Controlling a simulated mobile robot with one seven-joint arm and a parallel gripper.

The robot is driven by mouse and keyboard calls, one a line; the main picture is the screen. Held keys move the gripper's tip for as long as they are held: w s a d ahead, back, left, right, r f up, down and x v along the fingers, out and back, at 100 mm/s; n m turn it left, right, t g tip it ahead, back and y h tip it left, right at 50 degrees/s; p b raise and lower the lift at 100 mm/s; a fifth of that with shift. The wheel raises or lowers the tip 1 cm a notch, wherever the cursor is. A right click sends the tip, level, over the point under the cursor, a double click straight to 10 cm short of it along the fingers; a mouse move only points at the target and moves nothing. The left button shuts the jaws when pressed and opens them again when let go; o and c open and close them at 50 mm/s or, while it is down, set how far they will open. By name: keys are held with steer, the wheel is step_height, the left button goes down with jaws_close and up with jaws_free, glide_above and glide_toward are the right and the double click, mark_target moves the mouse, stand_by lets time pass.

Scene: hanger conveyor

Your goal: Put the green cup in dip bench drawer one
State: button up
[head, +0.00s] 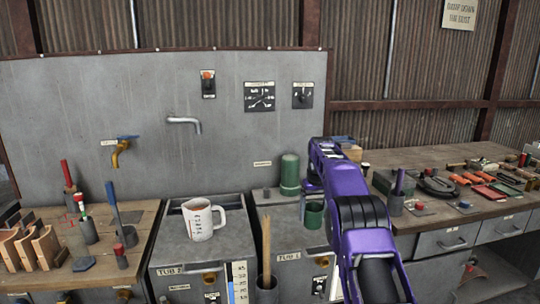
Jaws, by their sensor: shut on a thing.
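The green cup (313,214) is at the right side of the tub one cabinet, just below the end of my purple arm. My gripper (312,193) is shut on the cup, seen from behind. The arm hides part of the jaws, and I cannot tell whether the cup touches the cabinet top. In the right bench are grey drawers with bar handles, one nearer (447,241) and one farther right (501,227). Both look shut. Their labels are too small to read, so I cannot tell which is drawer one.
A taller green canister (289,174) stands behind the cup. A white measuring jug (203,218) stands on the tub two cabinet (170,252). The right bench top (395,158) is crowded with tools. A holder with wooden sticks (267,287) stands in front.

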steer(key=shift+s+f, duration=0.2)
steer(key=shift+f, duration=0.1)
steer(key=s+f, duration=0.3)
steer(key=s, duration=0.6)
steer(key=s+f+m, duration=0.1)
steer(key=s+f, duration=0.2)
steer(key=s, duration=0.7)
steer(key=s+f+m, duration=0.1)
steer(key=s+f, duration=0.2)
steer(key=s, duration=0.6)
steer(key=shift+s+f, duration=0.25)
steer(key=shift+f, duration=0.05)
